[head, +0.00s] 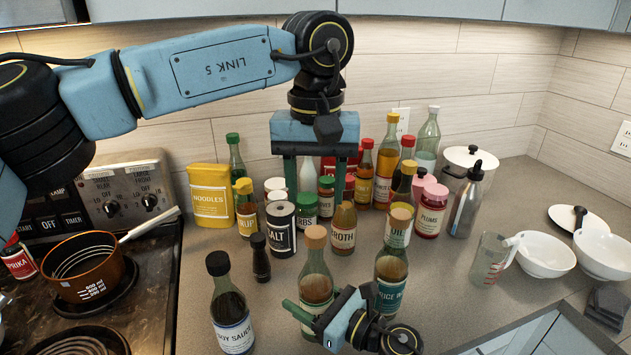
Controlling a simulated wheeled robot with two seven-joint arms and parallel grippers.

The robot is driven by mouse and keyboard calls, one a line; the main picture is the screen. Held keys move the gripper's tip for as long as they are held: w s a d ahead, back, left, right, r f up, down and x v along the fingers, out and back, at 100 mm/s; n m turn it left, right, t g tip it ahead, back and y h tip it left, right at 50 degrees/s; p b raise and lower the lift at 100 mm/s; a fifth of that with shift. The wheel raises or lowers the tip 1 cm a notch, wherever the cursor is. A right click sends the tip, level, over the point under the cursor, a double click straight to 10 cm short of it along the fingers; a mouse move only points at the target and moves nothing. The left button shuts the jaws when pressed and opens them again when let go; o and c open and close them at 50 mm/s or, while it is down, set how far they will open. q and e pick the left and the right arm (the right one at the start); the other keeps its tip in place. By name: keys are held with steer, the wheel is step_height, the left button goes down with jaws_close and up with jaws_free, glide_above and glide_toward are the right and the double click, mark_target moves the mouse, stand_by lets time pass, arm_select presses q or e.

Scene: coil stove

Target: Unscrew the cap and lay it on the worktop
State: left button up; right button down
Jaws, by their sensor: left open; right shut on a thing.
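My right gripper (323,311) is shut on a bottle (316,282) with a pale green label, low in the middle of the head view. The bottle stands upright, its lower part partly hidden by the gripper. A tan cap (315,234) sits on top of its neck. My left gripper (315,198) points down above and behind the cap in the picture, its two green fingers apart. I see nothing held between them; bottles show behind. The fingers look clear of the cap. The worktop (460,285) is grey and speckled.
A soy sauce bottle (230,308) and a small dark bottle (260,258) stand left of the held bottle. Another bottle (391,268) stands close on its right. Many jars crowd behind. The stove with a pot (92,268) is left. Worktop at right, before the measuring jug (489,262), is clear.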

mark_target(316, 232)
arm_select(q)
step_height(316, 232, down, 8)
steer(key=shift+r, duration=0.1)
stand_by(0.4)
steer(key=shift+c, duration=0.2)
